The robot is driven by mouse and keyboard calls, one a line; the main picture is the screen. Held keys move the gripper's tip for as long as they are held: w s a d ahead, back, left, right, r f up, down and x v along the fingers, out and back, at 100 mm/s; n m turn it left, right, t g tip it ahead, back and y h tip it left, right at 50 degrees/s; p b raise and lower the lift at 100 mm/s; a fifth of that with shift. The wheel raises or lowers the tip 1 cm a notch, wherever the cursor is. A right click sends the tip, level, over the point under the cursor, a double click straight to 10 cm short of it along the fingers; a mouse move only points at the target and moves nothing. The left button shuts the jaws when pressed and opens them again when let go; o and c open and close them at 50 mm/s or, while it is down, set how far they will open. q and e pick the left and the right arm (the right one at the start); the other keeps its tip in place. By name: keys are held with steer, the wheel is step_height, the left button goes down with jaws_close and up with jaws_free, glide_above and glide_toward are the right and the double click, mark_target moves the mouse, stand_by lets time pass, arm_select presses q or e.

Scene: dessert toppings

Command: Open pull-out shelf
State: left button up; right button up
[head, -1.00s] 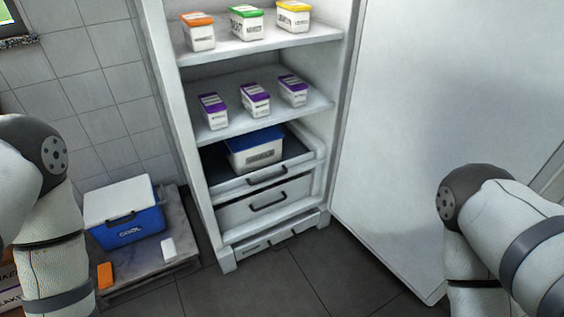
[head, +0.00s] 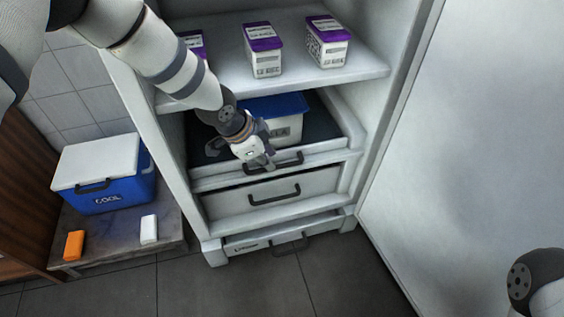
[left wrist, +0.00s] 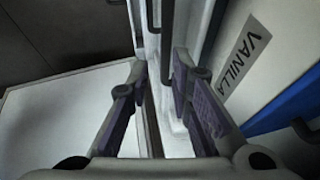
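The pull-out shelf (head: 325,156) is a white-fronted tray with a dark base in the open white cabinet. Its dark handle (head: 290,159) is partly hidden by my gripper. A blue-lidded white tub (head: 287,128) stands on it; the left wrist view shows the tub's VANILLA label (left wrist: 243,57). My left gripper (head: 263,163) is at the left part of the handle. Contact cannot be told. My right gripper is out of view.
A closed drawer (head: 240,202) with its own handle lies below, and a lower one (head: 262,244) near the floor. Purple-lidded tubs (head: 263,52) stand on the shelf above. The open door (head: 460,130) is at right. A blue cooler (head: 110,190) stands at left.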

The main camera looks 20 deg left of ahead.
mark_target(283, 165)
arm_select(q)
steer(key=w+f, duration=0.1)
steer(key=w+d+f+b, duration=0.1)
steer(key=w+d+f, duration=0.1)
steer(key=f, duration=0.1)
steer(key=shift+b, duration=0.35)
steer(key=shift+w+d+f, duration=0.15)
steer(key=shift+w+f, duration=0.15)
steer(key=shift+f, duration=0.05)
steer(key=shift+c, duration=0.2)
jaws_close()
